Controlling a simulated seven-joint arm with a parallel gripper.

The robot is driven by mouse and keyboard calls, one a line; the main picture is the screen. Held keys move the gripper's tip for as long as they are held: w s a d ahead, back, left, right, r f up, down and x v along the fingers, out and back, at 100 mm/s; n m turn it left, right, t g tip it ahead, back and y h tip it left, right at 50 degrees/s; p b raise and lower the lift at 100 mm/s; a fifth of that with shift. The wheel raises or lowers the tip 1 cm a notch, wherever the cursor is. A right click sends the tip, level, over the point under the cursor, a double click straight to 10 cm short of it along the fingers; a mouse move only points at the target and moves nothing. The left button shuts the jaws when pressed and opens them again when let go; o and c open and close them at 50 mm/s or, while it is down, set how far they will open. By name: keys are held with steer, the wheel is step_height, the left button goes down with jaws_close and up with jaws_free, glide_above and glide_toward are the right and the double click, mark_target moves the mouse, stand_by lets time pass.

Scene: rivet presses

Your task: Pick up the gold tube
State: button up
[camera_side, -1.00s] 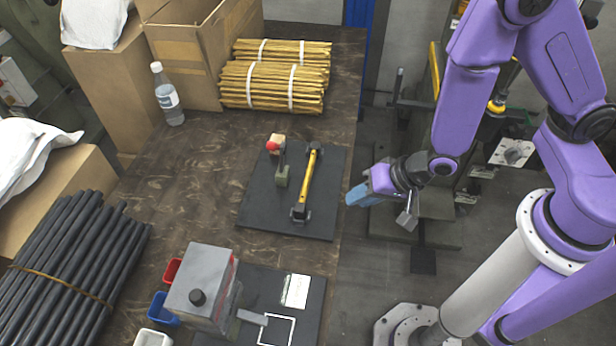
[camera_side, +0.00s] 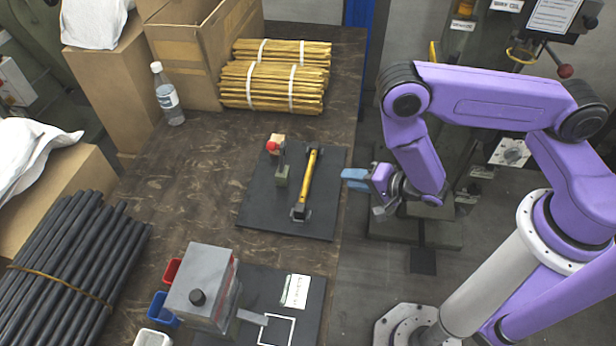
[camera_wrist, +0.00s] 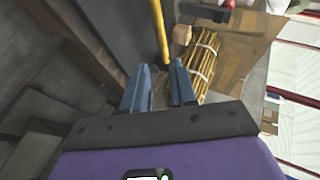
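The gold tube (camera_side: 309,178) lies in a dark holder with a block at each end, on a black plate (camera_side: 258,208) on the table. The wrist view shows what looks like this tube (camera_wrist: 158,30) at the top, its lower end just beyond the fingertips. My gripper (camera_side: 347,180) has blue fingers and hangs just right of the plate and the table edge, apart from the tube. In the wrist view, my gripper (camera_wrist: 157,78) has a gap between its fingers, and I see nothing held in it.
A red-knobbed clamp (camera_side: 278,158) stands left of the tube. Gold tube bundles (camera_side: 275,88) lie at the back by a cardboard box (camera_side: 185,65) and a bottle (camera_side: 168,95). A grey press (camera_side: 203,285) and dark rods (camera_side: 70,255) are in front. The table's middle is clear.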

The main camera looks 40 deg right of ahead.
mark_target(314, 182)
steer(key=x, duration=1.3)
steer(key=shift+w+a, duration=0.1)
steer(key=shift+w, duration=0.15)
jaws_close()
